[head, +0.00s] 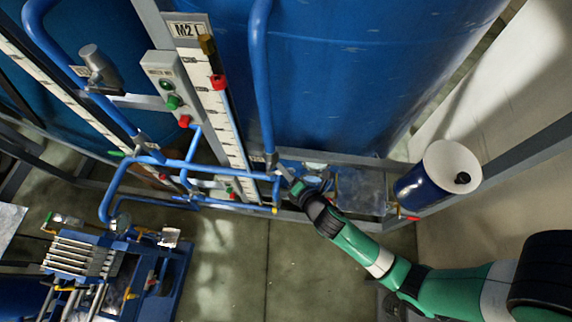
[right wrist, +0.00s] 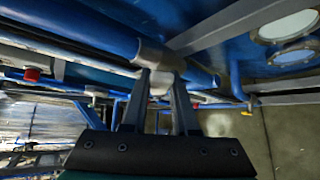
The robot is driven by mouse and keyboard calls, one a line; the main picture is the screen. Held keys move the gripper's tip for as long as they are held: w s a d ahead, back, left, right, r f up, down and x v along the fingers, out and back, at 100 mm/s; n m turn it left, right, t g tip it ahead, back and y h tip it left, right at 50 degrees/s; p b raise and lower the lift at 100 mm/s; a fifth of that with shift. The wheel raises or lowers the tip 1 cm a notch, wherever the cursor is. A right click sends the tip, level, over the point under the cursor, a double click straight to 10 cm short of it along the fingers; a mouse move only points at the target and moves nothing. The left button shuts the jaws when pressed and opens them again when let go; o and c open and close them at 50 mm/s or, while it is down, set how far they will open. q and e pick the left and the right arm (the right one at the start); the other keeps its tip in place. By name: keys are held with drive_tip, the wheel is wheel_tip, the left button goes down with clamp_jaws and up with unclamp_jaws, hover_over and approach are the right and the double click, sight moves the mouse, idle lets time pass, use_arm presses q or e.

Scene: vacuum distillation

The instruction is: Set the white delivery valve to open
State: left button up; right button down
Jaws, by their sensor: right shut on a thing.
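My right gripper (head: 294,182) comes in from the lower right in the head view and reaches the lower end of a vertical blue pipe (head: 264,90). In the right wrist view its two fingers (right wrist: 160,82) are shut on a small whitish part between their tips, which seems to be the white delivery valve (right wrist: 158,87). A grey collar (right wrist: 160,57) on the blue pipe sits just beyond the tips. In the head view the gripper largely hides the valve, so I cannot tell its handle angle. My left gripper is not in view.
A large blue tank (head: 350,80) stands behind. Blue horizontal pipes (head: 190,163) run to the left of the gripper, with a white scale (head: 222,120) and a control box (head: 168,85) above. A blue drum with a white top (head: 412,182) stands at right. Open floor (head: 300,265) lies below.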

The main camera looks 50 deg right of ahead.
drive_tip(key=c, duration=0.7)
unclamp_jaws()
drive_tip(key=shift+s, duration=0.1)
drive_tip(key=v, duration=1.1)
drive_tip(key=shift+s+r, duration=0.15)
drive_tip(key=shift+r, duration=0.05)
